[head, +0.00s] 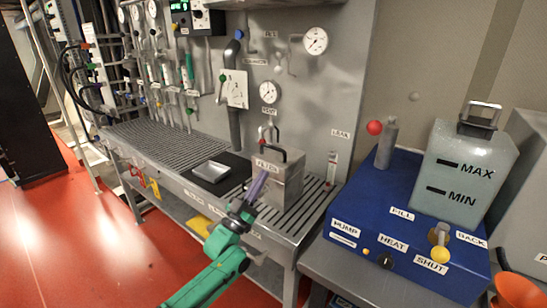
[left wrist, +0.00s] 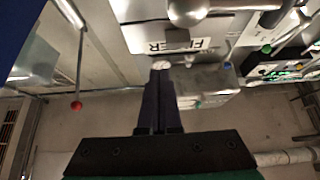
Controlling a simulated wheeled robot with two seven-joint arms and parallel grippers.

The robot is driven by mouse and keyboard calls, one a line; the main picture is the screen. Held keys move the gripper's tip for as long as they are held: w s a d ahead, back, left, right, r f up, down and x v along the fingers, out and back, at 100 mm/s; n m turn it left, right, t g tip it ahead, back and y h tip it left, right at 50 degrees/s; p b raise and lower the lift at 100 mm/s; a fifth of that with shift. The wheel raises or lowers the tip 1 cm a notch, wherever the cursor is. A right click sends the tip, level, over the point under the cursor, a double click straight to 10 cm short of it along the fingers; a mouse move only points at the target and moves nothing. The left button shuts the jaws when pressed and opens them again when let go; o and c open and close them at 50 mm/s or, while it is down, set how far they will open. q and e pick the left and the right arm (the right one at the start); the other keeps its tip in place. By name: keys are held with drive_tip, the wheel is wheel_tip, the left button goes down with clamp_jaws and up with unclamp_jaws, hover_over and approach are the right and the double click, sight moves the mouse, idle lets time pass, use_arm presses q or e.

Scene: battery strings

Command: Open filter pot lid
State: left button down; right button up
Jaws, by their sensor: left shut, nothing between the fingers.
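The filter pot (head: 290,184) is a steel box on the grated bench, labelled FILTER. In the left wrist view the shut fingertips (left wrist: 160,66) are just below the upside-down FILTER label (left wrist: 180,45). I cannot tell whether they touch the pot. A rounded metal part (left wrist: 188,10) shows beyond the label. My right gripper is not in view.
A shallow metal tray (head: 211,172) lies on a black mat left of the pot. A blue unit (head: 372,230) with knobs and a tank (head: 462,165) stands at the right. Gauges and pipes line the wall behind. A red ball (head: 375,128) tops a lever near the unit.

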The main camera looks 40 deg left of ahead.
sight(279, 155)
use_arm(q)
drive_tip(key=p+x, duration=0.1)
drive_tip(key=x, duration=0.6)
drive_tip(key=shift+w, duration=0.1)
